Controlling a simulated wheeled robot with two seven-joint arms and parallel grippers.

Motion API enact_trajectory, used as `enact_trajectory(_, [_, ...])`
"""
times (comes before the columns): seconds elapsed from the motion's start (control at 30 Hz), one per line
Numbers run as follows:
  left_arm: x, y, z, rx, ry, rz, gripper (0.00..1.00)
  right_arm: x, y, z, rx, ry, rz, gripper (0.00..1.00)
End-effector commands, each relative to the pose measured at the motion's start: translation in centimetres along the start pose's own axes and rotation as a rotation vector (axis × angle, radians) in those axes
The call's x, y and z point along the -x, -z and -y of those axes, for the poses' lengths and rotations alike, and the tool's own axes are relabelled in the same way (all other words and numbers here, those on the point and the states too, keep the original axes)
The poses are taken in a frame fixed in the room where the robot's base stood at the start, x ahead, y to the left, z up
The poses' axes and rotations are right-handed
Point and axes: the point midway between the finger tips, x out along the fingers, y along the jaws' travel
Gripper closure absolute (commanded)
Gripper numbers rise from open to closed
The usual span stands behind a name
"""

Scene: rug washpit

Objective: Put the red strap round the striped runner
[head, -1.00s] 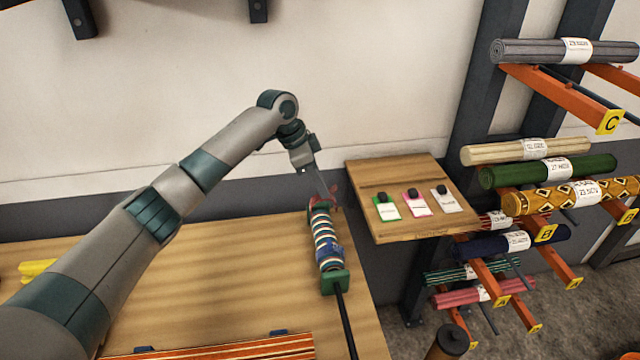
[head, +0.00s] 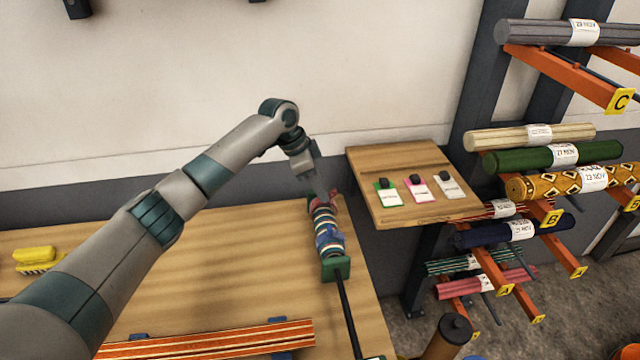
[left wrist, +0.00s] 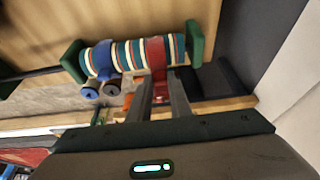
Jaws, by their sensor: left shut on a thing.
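The striped runner (head: 323,219) is a short roll banded in teal, cream and red. It lies between green end blocks (head: 336,268) near the table's right edge. A blue strap (head: 328,237) is round it towards its near end; the blue strap also shows in the left wrist view (left wrist: 102,58). The red strap (left wrist: 156,54) lies across the runner near its other end. My left gripper (head: 324,196) is shut on the red strap at the runner's side, its fingers (left wrist: 160,88) pointing at it. Whether the strap passes fully round underneath is hidden. My right gripper is not in view.
A small wooden shelf (head: 400,215) with coloured cards stands right of the table. A rack (head: 540,220) of rolled rugs stands further right. An orange striped piece (head: 215,340) lies at the table's front, a yellow brush (head: 35,256) at left. The middle table is bare.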

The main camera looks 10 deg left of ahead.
Motion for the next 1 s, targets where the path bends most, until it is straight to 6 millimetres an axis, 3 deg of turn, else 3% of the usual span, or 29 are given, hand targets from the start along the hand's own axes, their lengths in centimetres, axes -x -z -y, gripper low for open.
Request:
enact_trajectory(0.3, [-1.8,-0.7,0.0,0.0,0.0,0.0,1.0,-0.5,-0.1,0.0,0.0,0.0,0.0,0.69])
enact_trajectory(0.83, [-2.3,-0.9,0.0,0.0,0.0,0.0,1.0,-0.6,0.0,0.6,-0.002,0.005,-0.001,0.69])
enact_trajectory(0.87, [-2.3,-0.9,0.0,0.0,0.0,0.0,0.8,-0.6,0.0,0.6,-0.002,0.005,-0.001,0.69])
enact_trajectory(0.9, [-2.3,-0.9,0.0,0.0,0.0,0.0,0.7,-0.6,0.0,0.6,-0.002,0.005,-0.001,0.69])
enact_trajectory(0.93, [-2.3,-0.9,0.0,0.0,0.0,0.0,0.63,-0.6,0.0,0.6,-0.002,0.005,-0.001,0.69])
enact_trajectory(1.0, [-2.3,-0.9,0.0,0.0,0.0,0.0,0.6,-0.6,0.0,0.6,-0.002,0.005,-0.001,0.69])
